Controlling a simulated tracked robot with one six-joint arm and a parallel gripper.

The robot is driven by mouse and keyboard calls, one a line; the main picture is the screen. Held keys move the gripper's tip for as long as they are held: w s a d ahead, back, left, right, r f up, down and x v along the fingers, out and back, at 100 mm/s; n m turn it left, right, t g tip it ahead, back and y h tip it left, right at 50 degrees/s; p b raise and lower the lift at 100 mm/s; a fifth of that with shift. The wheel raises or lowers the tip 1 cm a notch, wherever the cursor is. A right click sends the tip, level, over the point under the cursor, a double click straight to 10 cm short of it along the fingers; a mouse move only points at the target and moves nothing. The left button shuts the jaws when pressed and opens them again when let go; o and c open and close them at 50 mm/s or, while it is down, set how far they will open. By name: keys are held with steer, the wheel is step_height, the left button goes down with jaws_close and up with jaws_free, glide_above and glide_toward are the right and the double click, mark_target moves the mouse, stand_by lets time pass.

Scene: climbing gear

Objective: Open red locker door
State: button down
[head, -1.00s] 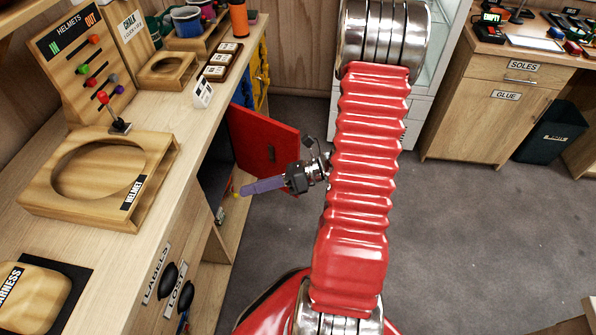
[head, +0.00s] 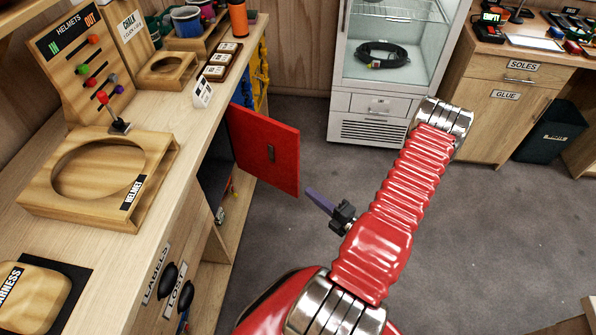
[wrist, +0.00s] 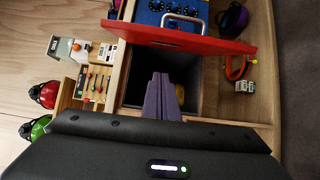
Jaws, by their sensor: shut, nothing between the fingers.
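The wooden counter (head: 185,215) runs along the left with a helmet stand (head: 100,180) on top. A glass-fronted cabinet (head: 385,75) stands at the back. Grey floor (head: 480,240) is clear to the right. Shelf items, including a red-orange loop (wrist: 238,68), lie right of the locker in the wrist view.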

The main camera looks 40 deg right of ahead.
mark_target(299, 170)
steer(key=shift+s+d+f, duration=0.15)
stand_by(0.3)
steer(key=shift+w+d, duration=0.65)
steer(key=shift+w, duration=1.2)
steer(key=shift+w+d, duration=0.65)
steer(key=shift+w, duration=1.15)
steer(key=shift+w+d, duration=0.65)
steer(key=shift+w, duration=1.2)
